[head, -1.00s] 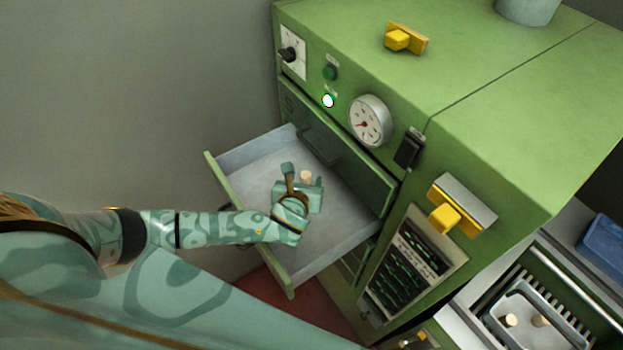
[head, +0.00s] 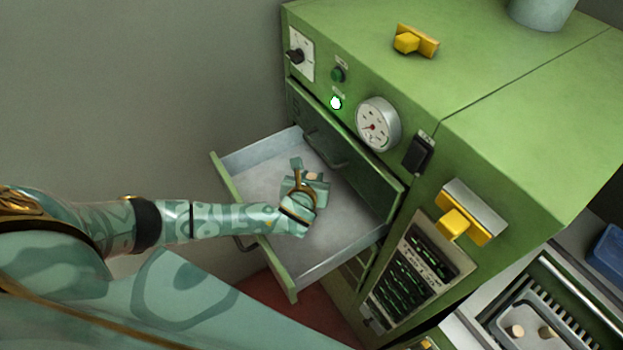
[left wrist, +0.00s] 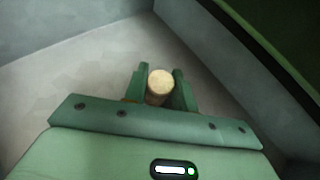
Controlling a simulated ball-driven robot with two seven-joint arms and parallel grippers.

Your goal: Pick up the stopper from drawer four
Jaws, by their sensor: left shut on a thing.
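A pale cork stopper (left wrist: 160,84) stands between the two fingers of my left gripper (left wrist: 159,92) in the left wrist view. The fingers are shut on its sides, and its round top shows. In the head view my left gripper (head: 309,172) is inside the open drawer (head: 345,212), and only a small bit of the stopper shows past the fingers. The drawer has a grey inside and a green front, and its floor is otherwise bare. I cannot tell whether the stopper touches the floor. My right gripper is not in view.
A grey tray (head: 500,338) with two corks is at lower right. The drawer walls surround my left gripper.

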